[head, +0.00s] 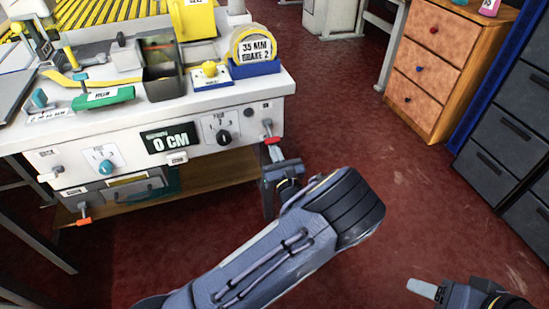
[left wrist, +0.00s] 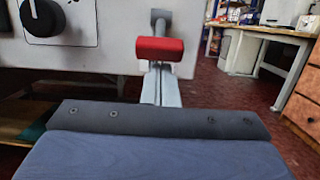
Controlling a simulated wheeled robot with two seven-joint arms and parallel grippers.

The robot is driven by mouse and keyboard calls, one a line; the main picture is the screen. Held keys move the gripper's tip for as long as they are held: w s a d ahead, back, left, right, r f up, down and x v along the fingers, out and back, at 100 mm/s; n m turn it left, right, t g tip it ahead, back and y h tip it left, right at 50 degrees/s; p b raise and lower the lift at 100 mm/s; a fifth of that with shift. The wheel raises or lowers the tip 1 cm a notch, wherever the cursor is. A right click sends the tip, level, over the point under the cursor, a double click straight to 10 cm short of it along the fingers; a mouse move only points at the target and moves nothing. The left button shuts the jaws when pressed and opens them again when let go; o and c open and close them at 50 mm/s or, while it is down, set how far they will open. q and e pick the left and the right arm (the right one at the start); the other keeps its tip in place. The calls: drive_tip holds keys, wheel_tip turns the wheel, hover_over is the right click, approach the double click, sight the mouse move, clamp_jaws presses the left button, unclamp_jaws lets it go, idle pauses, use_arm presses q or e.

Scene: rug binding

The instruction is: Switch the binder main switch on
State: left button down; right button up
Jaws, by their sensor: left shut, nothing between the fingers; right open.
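A red-handled lever switch (head: 267,124) sticks out from the right end of the white machine's front panel (head: 190,150). In the left wrist view its red handle (left wrist: 161,50) hangs on a grey stem, pointing towards the camera. My left gripper (head: 274,152) is shut and empty just below the red handle. Its closed fingers (left wrist: 161,88) reach up to right under the handle; I cannot tell whether they touch it. My right gripper (head: 424,288) is open and empty, low at the right of the head view, far from the panel.
The panel also bears a black knob (head: 223,137), a teal knob (head: 105,167), a "0 CM" display (head: 170,140) and an orange-handled lever (head: 84,220). A yellow tape roll (head: 253,45) sits on top. Wooden drawers (head: 435,60) stand at the right. The red floor between is clear.

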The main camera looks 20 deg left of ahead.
use_arm(q)
drive_tip(key=shift+s+r, duration=0.15)
drive_tip(key=shift+r, duration=0.1)
drive_tip(key=g+h+p, duration=0.6)
drive_tip(key=g+p, duration=0.3)
drive_tip(key=p, duration=1.2)
approach(271, 134)
drive_tip(key=x, duration=0.4)
drive_tip(key=shift+p, duration=0.35)
drive_tip(key=shift+w+r, duration=0.25)
drive_tip(key=shift+w, duration=0.1)
